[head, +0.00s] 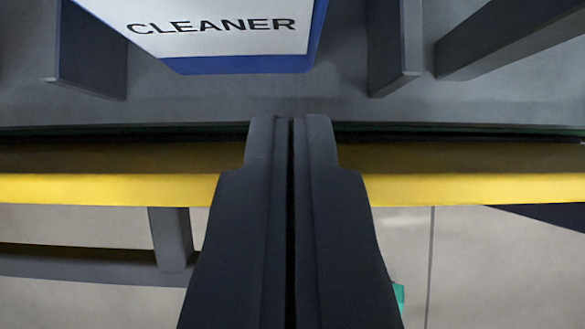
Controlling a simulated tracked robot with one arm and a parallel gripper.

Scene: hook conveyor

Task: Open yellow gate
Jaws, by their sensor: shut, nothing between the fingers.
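A yellow bar (470,189), which looks like the yellow gate, runs level across the whole width of the head view. My gripper (290,122) is shut and empty in the middle of the view, its dark fingers pointing up the picture. The fingers cross in front of the yellow bar and hide its middle part. Their tips reach just past the bar's upper edge, over the dark strip. I cannot tell whether the fingers touch the bar.
Beyond the bar is a grey surface (200,102) with a blue and white box marked CLEANER (240,40). Dark grey uprights (393,50) stand to both sides of the box. Below the bar are a grey frame (172,240), pale floor (500,270) and a small green thing (399,293).

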